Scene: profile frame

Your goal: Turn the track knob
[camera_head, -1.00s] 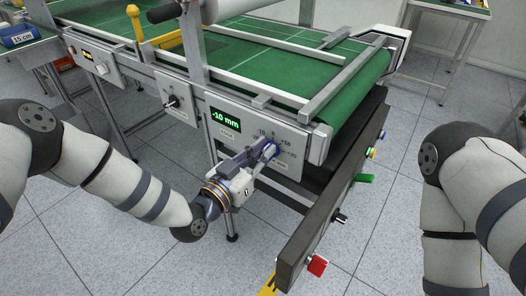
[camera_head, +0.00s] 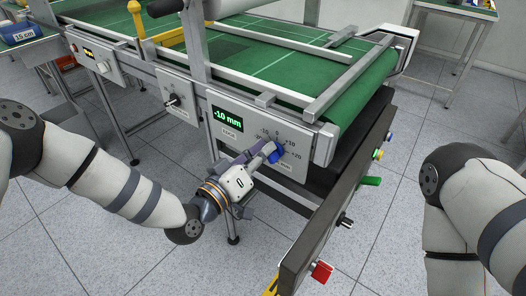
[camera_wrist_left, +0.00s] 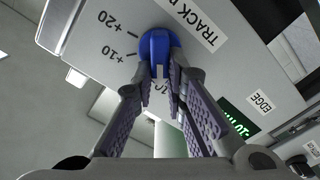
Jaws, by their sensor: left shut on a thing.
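The blue track knob (camera_head: 276,152) sits on the pale control panel (camera_head: 222,134) at the conveyor's near corner, with a printed scale around it. The green display (camera_head: 227,117) on this panel reads -10 mm. In the left wrist view the knob (camera_wrist_left: 160,44) has a white mark on its lower end, and "+10" and "+20" are printed to its left. My left gripper (camera_head: 265,155) is shut on the knob, with a fingertip at each side of its lower part (camera_wrist_left: 160,85). My right arm shows at the right edge, but its gripper is out of view.
A dark bar (camera_head: 335,205) with a red button (camera_head: 321,272), a green one (camera_head: 370,181) and other controls juts out in front of the conveyor, right of my left gripper. Another panel with a black switch (camera_head: 172,99) is to the left. The green belt (camera_head: 262,62) lies above.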

